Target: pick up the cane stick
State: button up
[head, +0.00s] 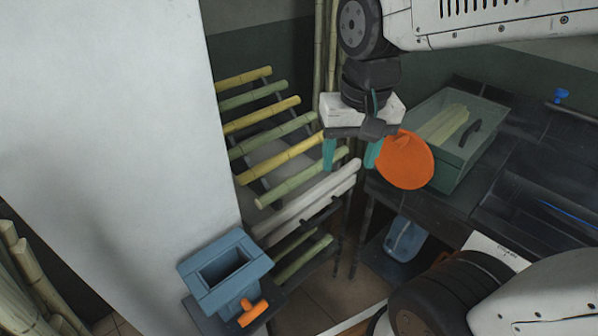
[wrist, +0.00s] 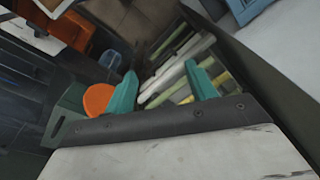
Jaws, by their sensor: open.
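Several yellow and green cane sticks (head: 262,115) lie side by side on a dark rack, each apart from its neighbour. I cannot tell which one the task means. Two pale, whitish rods (head: 303,207) lie at the near end of the row. My gripper (head: 350,164) is open and empty, with teal fingers pointing down. In the head view it overlaps the right end of the sticks; its height above them is unclear. In the wrist view the rack's sticks (wrist: 178,48) and pale rods show beyond and between the open fingers (wrist: 160,78).
A blue hopper (head: 222,255) with an orange handle (head: 252,313) stands at the rack's near end. A white panel (head: 110,120) rises at left. An orange disc (head: 405,160) and a green bin (head: 484,141) holding cane pieces are right of my gripper, by the dark counter (head: 540,145).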

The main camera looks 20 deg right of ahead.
jog(key=w+f+m, duration=0.5)
jog(key=w+f, duration=0.1)
jog(key=w, duration=0.5)
jog(key=m, duration=0.6)
send_over(288, 182)
jog(key=s, duration=0.1)
jog(key=shift+g, duration=0.3)
notch_tip(288, 182, down, 11)
jog(key=shift+s+d+r, duration=0.1)
jog(key=shift+r, duration=0.05)
jog(key=f, duration=0.2)
jog(key=w+f, duration=0.1)
jog(key=f, duration=0.4)
jog(key=shift+w+f, duration=0.15)
jog(key=shift+f, duration=0.25)
jog(key=shift+c, duration=0.4)
grip_shut()
jog(key=shift+r, duration=0.1)
